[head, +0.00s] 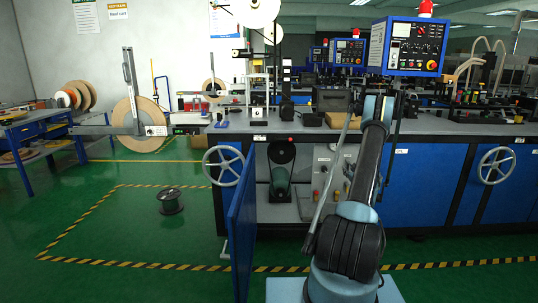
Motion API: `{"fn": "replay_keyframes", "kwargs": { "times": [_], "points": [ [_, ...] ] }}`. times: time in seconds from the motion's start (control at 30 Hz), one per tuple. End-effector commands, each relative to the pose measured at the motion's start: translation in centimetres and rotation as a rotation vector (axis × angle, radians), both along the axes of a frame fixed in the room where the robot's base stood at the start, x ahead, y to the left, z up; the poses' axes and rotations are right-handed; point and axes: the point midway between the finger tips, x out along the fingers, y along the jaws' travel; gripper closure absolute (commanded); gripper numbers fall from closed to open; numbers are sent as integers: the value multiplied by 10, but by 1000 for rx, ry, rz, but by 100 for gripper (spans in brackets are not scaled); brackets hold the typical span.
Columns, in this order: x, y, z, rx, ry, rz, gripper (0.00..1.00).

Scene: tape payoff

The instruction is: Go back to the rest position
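My arm rises from the lower right of the head view and reaches up in front of the grey-topped machine bench (285,127). My gripper cannot be made out; the arm's far end hides whatever lies beyond it. A large tan tape reel (139,140) hangs upright on a payoff arm (131,80) left of the bench, well apart from my arm. A smaller tan reel (214,88) stands farther back.
A blue cabinet door (242,235) stands open toward me. A dark spool (171,201) sits on the green floor inside striped floor marking. A control panel (408,46) is above my arm. A blue table (30,130) stands left. Floor at left is mostly clear.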

Motion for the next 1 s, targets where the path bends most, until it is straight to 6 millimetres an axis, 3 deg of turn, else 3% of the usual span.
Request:
{"fn": "replay_keyframes", "kwargs": {
  "times": [0.1,0.47,0.77,1.0],
  "points": [
    [-2,26,32,-98,20,55,67],
    [-26,99,109,-401,73,228,67],
    [-67,160,161,-646,105,382,67],
    [-113,202,193,-837,125,511,67]
  ]
}}
